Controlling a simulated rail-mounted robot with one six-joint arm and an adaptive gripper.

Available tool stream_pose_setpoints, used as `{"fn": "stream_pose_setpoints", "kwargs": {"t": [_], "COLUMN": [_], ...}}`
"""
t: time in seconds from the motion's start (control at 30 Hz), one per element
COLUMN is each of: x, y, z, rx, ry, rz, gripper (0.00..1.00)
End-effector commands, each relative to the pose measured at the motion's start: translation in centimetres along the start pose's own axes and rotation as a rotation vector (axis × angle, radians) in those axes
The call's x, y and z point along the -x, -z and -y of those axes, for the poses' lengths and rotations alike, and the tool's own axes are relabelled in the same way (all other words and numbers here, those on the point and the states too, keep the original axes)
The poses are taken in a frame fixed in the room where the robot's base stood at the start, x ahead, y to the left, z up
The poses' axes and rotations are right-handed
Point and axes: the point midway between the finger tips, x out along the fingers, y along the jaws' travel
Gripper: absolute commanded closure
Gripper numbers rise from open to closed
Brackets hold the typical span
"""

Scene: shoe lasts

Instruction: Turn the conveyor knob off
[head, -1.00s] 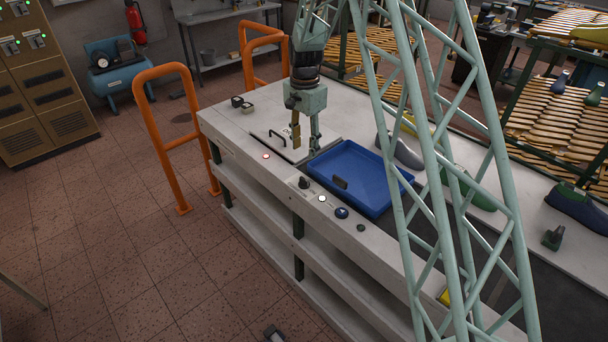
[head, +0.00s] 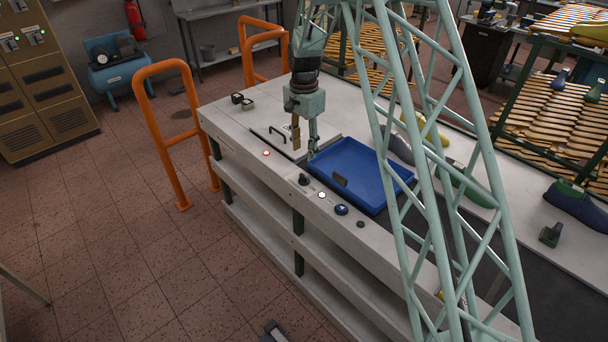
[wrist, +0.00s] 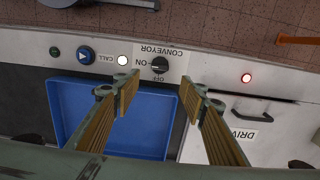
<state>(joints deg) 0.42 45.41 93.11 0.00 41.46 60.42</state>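The conveyor knob (wrist: 159,65) is a dark round knob on a white panel, with CONVEYOR, ON and OFF printed upside down around it in the wrist view. Its pointer direction is too small to tell. It also shows in the head view (head: 304,180) on the bench's front edge. My gripper (wrist: 163,94) is open and empty, its two wooden-faced fingers spread on either side below the knob in the wrist view. In the head view my gripper (head: 304,151) hangs above the bench, behind and apart from the knob.
A blue tray (wrist: 130,148) lies beside the knob panel. A drawer-like panel with a handle (wrist: 253,115) is at right. Several shoe lasts stand beyond the tray.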

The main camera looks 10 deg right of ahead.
Motion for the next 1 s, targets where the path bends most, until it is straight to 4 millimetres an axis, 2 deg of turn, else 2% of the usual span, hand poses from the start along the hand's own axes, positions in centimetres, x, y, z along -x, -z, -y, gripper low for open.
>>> {"fn": "stream_pose_setpoints", "kwargs": {"t": [1.0], "x": [-10.9], "y": [0.0], "z": [-0.1], "rx": [0.000], "ry": [-0.001], "rz": [0.001], "gripper": [0.61]}}
